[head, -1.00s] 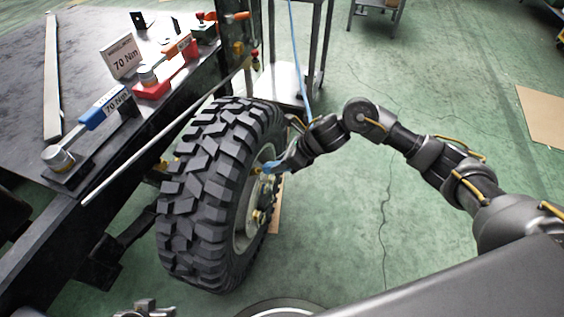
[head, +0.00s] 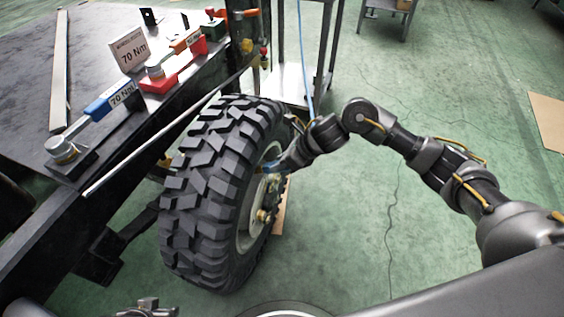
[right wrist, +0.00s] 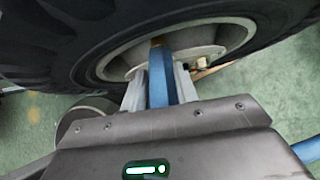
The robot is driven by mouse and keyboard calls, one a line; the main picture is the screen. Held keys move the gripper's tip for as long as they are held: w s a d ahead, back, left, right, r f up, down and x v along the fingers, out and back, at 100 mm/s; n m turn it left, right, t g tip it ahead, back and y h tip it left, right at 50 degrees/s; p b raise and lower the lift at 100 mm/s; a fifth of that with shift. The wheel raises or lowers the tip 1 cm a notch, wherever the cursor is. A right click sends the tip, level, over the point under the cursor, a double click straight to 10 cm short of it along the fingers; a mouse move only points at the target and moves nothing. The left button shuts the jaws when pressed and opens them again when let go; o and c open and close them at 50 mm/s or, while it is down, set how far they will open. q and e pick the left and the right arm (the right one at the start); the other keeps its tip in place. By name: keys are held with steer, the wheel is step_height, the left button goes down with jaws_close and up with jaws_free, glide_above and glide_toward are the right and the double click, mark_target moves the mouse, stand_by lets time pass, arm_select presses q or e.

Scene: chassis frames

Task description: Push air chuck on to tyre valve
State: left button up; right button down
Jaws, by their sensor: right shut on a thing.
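The big black tyre (head: 205,200) stands upright on its pale rim (head: 246,232) beside the dark chassis. My right gripper (right wrist: 160,85) is shut on the blue air chuck (right wrist: 160,72), which points into the wheel's face. In the head view my right gripper (head: 284,164) is at the rim's far side, and only a little blue of the chuck (head: 270,167) shows. A brass-coloured bit (right wrist: 157,41) shows at the chuck's tip; I cannot tell whether it is the valve or whether the chuck is seated. Part of my left gripper (head: 148,308) shows at the bottom edge.
The dark chassis deck (head: 100,60) on the left bears a blue torque wrench (head: 100,108), a red one (head: 172,75) and a 70 Nm sign (head: 128,52). The blue hose (head: 302,50) hangs past a trolley (head: 290,82).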

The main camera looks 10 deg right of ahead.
steer(key=shift+w+a+f, duration=0.1)
steer(key=c, duration=1)
jaws_free()
steer(key=p+v, duration=0.2)
steer(key=v, duration=0.8)
steer(key=shift+d+r, duration=0.25)
steer(key=shift+r, duration=0.05)
steer(key=shift+a, duration=0.1)
